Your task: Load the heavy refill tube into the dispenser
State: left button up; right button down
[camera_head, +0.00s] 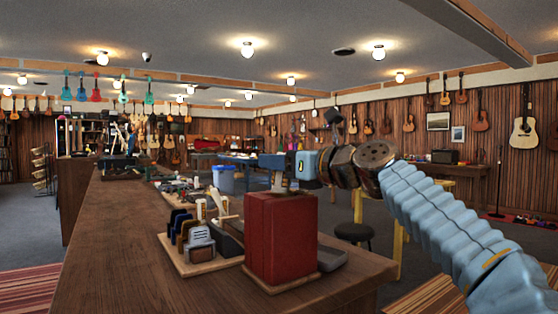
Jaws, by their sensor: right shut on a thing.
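A tall red box (281,240), which looks like the dispenser, stands on a pale wooden base near the counter's right end. My right arm reaches in from the right, and its gripper (272,161) is directly above the box. It is shut on a small pale upright piece, likely the refill tube (278,181), which is mostly hidden by the gripper. The tube's lower end appears to meet the box's top; I cannot tell whether it is inside. My left gripper is out of view.
The brown wooden counter (130,235) runs back to the left. A small rack (190,240) of dark and grey items stands left of the red box. A grey tray (331,258) lies right of it. A blue bucket (223,179) stands behind. The counter's left front is clear.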

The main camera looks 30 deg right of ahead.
jog(key=shift+w+d+f, duration=0.1)
jog(key=shift+w+f, duration=0.15)
jog(key=shift+f, duration=0.25)
jog(key=shift+r, duration=0.25)
jog(key=shift+r, duration=0.55)
jog(key=shift+s, duration=0.2)
dwell(0.5)
jog(key=shift+r, duration=0.2)
jog(key=shift+r, duration=0.65)
dwell(0.5)
